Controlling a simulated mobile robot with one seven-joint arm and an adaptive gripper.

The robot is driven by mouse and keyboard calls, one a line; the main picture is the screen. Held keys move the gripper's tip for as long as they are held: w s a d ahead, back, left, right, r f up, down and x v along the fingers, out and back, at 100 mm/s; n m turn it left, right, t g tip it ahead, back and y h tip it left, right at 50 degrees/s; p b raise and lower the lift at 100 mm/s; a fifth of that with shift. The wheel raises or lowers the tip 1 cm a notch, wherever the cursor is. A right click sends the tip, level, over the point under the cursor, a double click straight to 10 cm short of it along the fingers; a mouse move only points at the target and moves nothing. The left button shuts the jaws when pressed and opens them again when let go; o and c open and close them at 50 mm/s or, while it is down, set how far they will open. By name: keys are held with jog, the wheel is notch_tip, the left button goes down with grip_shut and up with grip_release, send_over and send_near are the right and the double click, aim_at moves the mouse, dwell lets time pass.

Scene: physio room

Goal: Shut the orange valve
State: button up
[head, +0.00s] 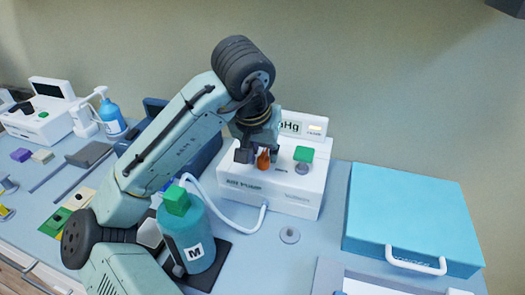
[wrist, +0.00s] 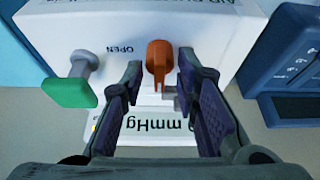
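The orange valve (head: 263,160) sits on top of the white air pump box (head: 247,178), below my gripper (head: 258,153). In the wrist view the orange valve (wrist: 160,57) shows between the two fingers of my gripper (wrist: 160,73), with a visible gap on each side. Its forked end points down the picture, towards the mmHg display. The word OPEN is printed on the box to its left. My gripper is open and empty; I cannot tell the exact height of its tips over the valve.
A green-topped knob (head: 304,154) stands on the box right of the valve; it also shows in the wrist view (wrist: 70,92). The mmHg display (head: 300,126) rises behind. A teal bottle (head: 186,236) marked M stands in front, and a blue case (head: 412,210) lies right.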

jog(key=v, duration=1.2)
